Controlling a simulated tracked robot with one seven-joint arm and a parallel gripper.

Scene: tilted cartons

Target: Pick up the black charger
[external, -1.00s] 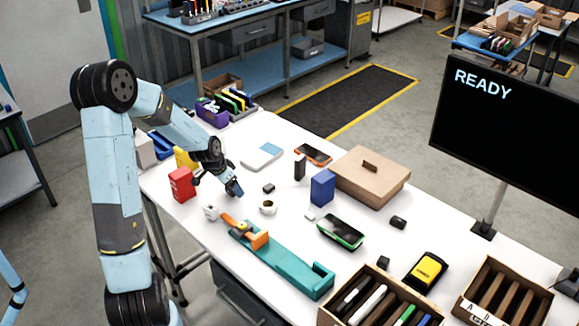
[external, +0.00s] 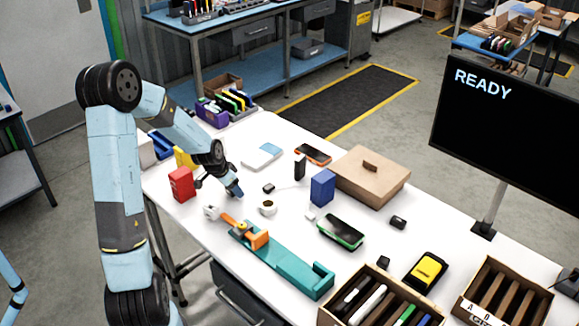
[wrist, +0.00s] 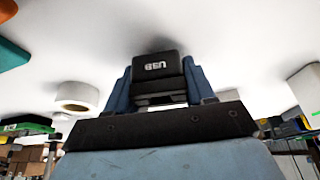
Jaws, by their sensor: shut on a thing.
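The black charger (wrist: 156,67), a small block with pale lettering, sits between the two blue fingers of my gripper (wrist: 157,88) in the wrist view. The fingers are shut on its sides. In the external view my gripper (external: 236,192) points down at the white table, left of the tape roll, and the charger cannot be made out there. I cannot tell whether the charger touches the table.
A white tape roll (external: 267,208) and a small black block (external: 268,188) lie close to the right. A red box (external: 181,184) stands at left. A teal holder with orange parts (external: 290,270) lies in front. A cardboard box (external: 370,185) stands farther right.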

